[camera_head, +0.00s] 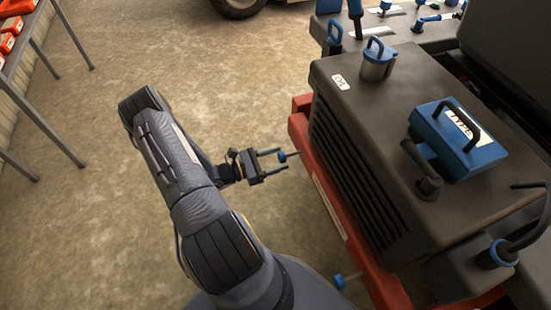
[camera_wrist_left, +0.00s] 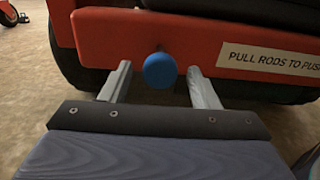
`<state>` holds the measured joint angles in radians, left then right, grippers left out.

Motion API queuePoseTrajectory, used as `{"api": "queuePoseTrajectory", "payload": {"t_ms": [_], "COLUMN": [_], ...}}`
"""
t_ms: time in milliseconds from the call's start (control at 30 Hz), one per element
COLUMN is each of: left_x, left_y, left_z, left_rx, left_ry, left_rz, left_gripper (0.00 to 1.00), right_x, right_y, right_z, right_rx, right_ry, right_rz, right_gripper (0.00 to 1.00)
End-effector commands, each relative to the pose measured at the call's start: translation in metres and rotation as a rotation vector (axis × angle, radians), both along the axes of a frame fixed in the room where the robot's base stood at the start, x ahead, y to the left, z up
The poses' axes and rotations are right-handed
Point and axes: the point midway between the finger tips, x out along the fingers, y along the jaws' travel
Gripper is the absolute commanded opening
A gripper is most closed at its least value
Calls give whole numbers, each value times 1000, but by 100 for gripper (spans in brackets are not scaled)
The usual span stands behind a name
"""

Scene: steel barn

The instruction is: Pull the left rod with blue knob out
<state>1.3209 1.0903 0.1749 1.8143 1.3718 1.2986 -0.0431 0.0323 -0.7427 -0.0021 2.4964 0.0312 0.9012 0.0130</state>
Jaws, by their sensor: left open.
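The left rod's blue knob (camera_head: 282,156) sticks out from the side of the red machine frame (camera_head: 331,206). In the left wrist view the round blue knob (camera_wrist_left: 160,71) sits in front of the red panel (camera_wrist_left: 120,33), between the two finger tips. My left gripper (camera_head: 272,160) is open, with its fingers on either side of the knob and a gap showing to each. In the left wrist view the gripper (camera_wrist_left: 160,82) holds nothing. A second blue knob (camera_head: 340,281) shows lower on the same frame. My right gripper is not in view.
The dark engine housing (camera_head: 400,110) stands above the frame, with a blue box (camera_head: 458,138) and a blue-lidded canister (camera_head: 377,60) on top. A label (camera_wrist_left: 265,61) beside the knob reads "PULL RODS TO PUSH". Open floor (camera_head: 80,220) lies to the left.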

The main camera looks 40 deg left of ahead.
Motion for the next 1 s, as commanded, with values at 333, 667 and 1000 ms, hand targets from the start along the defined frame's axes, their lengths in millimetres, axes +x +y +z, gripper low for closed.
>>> {"api": "queuePoseTrajectory", "payload": {"t_ms": [333, 667, 1000], "left_x": [-48, -69, -69], "left_y": [26, 36, 36], "left_z": [1, 0, 0], "left_rx": [1, 0, 0], "left_ry": [4, 1, 1], "left_rz": [4, 2, 2], "left_gripper": [55, 55, 55], "right_x": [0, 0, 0], "right_y": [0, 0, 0], "right_z": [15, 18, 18], "right_rx": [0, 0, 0], "right_ry": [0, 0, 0], "right_rz": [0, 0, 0], "right_gripper": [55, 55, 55]}}
